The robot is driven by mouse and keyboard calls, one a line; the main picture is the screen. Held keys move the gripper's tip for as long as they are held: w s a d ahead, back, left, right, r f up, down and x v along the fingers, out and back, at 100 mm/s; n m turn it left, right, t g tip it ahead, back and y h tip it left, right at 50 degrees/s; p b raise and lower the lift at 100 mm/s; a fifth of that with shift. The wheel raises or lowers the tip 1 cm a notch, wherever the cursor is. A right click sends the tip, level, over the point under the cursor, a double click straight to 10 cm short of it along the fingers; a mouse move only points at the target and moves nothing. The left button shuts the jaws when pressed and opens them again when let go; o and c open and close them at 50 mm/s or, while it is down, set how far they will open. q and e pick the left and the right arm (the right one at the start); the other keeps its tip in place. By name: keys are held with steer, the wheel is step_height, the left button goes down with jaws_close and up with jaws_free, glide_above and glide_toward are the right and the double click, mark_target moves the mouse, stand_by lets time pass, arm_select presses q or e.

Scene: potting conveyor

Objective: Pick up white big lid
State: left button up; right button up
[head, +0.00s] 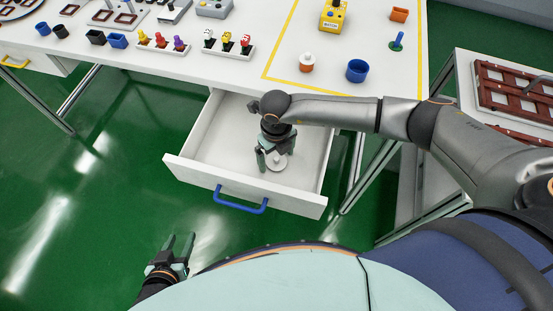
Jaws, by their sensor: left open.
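A round white lid (277,166) lies on the floor of an open white drawer (215,140), partly hidden by my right gripper. My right gripper (275,159) points down into the drawer, directly over the lid. Its two fingers are apart, one on each side of the lid's middle; I see no clear contact with it. My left gripper (181,247) is open and empty, low over the green floor in front of the drawer.
The drawer has a blue handle (240,201) and hangs below a white table (350,85). On the table stand a blue cup (357,71), an orange and white piece (307,63) and racks of coloured pieces (162,43). Another table (505,100) is at right.

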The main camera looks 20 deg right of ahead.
steer(key=c, duration=1.3)
steer(key=shift+o, duration=0.2)
steer(key=shift+r, duration=0.15)
